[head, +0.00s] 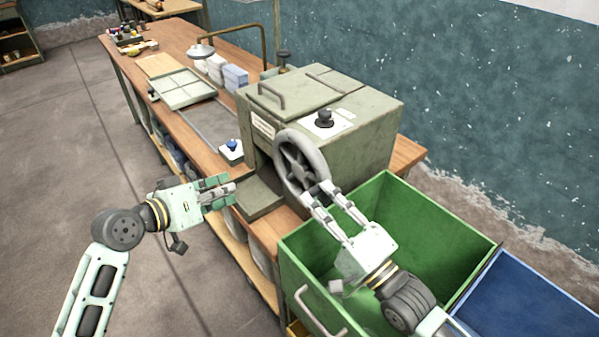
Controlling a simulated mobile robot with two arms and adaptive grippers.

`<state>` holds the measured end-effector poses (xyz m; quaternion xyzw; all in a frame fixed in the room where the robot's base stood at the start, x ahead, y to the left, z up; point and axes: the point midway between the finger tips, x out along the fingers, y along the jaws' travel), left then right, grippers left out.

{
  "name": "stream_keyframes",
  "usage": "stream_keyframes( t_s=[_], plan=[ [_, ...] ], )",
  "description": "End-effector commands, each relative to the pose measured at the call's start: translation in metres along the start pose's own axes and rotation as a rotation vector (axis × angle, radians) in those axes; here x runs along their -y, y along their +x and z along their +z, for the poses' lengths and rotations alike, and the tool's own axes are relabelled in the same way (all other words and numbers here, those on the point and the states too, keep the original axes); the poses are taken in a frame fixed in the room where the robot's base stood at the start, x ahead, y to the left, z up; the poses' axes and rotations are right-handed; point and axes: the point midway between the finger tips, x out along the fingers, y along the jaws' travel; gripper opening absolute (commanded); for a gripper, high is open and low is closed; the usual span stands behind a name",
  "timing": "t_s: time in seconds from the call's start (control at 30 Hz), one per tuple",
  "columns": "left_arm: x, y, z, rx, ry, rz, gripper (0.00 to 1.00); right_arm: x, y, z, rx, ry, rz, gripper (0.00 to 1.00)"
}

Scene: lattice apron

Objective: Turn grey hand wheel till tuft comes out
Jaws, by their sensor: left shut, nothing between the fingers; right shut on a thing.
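The grey hand wheel (279,158) is upright on the near side of a grey-green machine (350,115). My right gripper (318,198) is shut on the lower right part of the wheel's rim, with its arm coming up over the green bin. My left gripper (232,190) is shut and empty, in front of the machine's low grey ledge (258,197), to the left of the wheel and apart from it.
A green bin (440,207) and a blue bin (525,300) stand at the right, close to my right arm. The floor at left is clear.

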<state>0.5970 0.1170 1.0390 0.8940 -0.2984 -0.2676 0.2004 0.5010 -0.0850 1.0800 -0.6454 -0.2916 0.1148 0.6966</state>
Motion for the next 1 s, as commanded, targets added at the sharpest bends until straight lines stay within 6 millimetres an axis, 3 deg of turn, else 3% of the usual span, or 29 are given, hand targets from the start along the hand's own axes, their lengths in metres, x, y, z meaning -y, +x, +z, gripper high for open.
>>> stream_keyframes(
  t_s=[0.03, 0.1, 0.2, 0.3, 0.43, 0.57, 1.0],
  plan=[
    [-0.035, -0.013, -0.021, -0.011, 0.045, 0.065, 0.00, -0.009, -0.001, 0.002, 0.001, 0.016, 0.021, 0.00],
    [-0.077, -0.031, -0.037, -0.009, 0.097, 0.146, 0.00, -0.009, -0.001, 0.002, 0.001, 0.016, 0.021, 0.00],
    [-0.125, -0.054, -0.047, 0.001, 0.165, 0.238, 0.00, -0.009, -0.001, 0.002, 0.001, 0.016, 0.021, 0.00],
    [-0.157, -0.072, -0.049, 0.015, 0.216, 0.299, 0.00, -0.009, -0.001, 0.002, 0.001, 0.016, 0.021, 0.00],
    [-0.177, -0.082, -0.048, 0.026, 0.249, 0.337, 0.00, -0.009, -0.001, 0.002, 0.001, 0.016, 0.021, 0.00],
    [-0.185, -0.075, -0.047, 0.029, 0.253, 0.348, 0.00, -0.009, -0.001, 0.002, 0.001, 0.016, 0.022, 0.00],
    [-0.214, 0.009, -0.042, 0.027, 0.251, 0.347, 0.00, -0.009, -0.001, 0.002, 0.001, 0.016, 0.022, 0.00]
  ],
)
